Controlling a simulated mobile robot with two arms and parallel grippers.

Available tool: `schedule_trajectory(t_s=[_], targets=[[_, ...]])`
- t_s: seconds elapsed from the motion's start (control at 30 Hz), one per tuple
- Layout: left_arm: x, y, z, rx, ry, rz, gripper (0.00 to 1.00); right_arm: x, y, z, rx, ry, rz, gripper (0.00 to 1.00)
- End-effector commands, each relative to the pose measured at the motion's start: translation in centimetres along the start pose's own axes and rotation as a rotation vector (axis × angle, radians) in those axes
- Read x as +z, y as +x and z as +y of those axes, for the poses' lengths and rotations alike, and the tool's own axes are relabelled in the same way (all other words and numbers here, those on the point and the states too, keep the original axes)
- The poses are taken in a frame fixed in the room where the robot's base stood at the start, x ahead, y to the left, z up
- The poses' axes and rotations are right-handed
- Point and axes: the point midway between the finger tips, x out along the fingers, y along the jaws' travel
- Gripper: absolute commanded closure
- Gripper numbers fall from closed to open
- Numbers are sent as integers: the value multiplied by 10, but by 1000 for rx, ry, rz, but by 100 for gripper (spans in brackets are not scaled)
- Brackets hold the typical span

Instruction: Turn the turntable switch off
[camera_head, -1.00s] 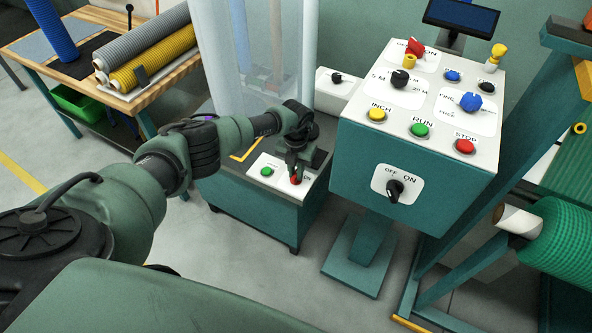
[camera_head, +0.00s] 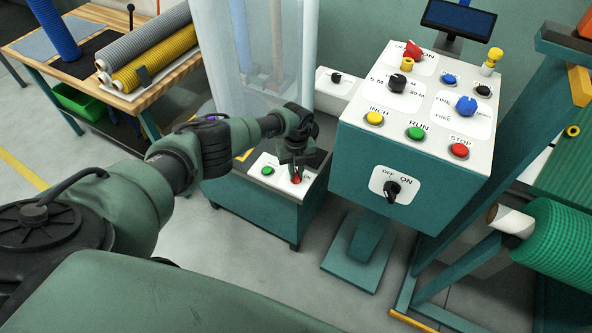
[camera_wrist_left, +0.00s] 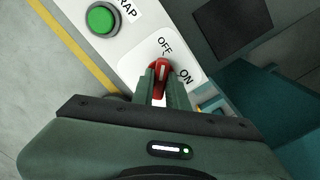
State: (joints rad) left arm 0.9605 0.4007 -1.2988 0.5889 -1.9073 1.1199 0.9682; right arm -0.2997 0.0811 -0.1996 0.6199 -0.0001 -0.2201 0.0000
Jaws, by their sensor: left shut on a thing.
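The turntable switch is a red knob (camera_head: 297,177) on the white panel on top of a low teal cabinet. In the left wrist view the red knob (camera_wrist_left: 158,76) sits beside the printed words OFF and ON, and its white line points roughly toward OFF. My left gripper (camera_head: 296,171) reaches down from above and is shut on the knob; its fingers (camera_wrist_left: 160,90) stand on both sides of it and hide part of it. My right gripper is not in view.
A green button (camera_head: 267,170) lies beside the knob on the same panel. A clear film-wrapped column stands behind the cabinet. A large control box (camera_head: 415,130) with several knobs and buttons stands close on the right. A workbench with rolls (camera_head: 150,65) is at the left.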

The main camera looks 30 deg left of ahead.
Motion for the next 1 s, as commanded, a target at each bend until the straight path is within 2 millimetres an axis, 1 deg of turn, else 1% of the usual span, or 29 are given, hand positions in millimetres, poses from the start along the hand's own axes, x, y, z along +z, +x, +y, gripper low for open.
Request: schedule_trajectory(t_s=[0.5, 0.53, 0.57, 0.6, 0.9, 1.0], targets=[[0, 0, 0, -1, -24, 0, 100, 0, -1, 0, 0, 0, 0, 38], [0, 0, 0, -1, -24, 0, 83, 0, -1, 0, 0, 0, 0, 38], [0, 0, 0, -1, -24, 0, 74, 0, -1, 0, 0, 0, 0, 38], [0, 0, 0, -1, -23, 0, 64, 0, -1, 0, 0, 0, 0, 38], [0, -1, 0, -1, -21, 0, 64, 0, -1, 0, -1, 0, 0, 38], [1, -8, 0, -1, -20, -1, 64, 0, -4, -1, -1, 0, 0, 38]])
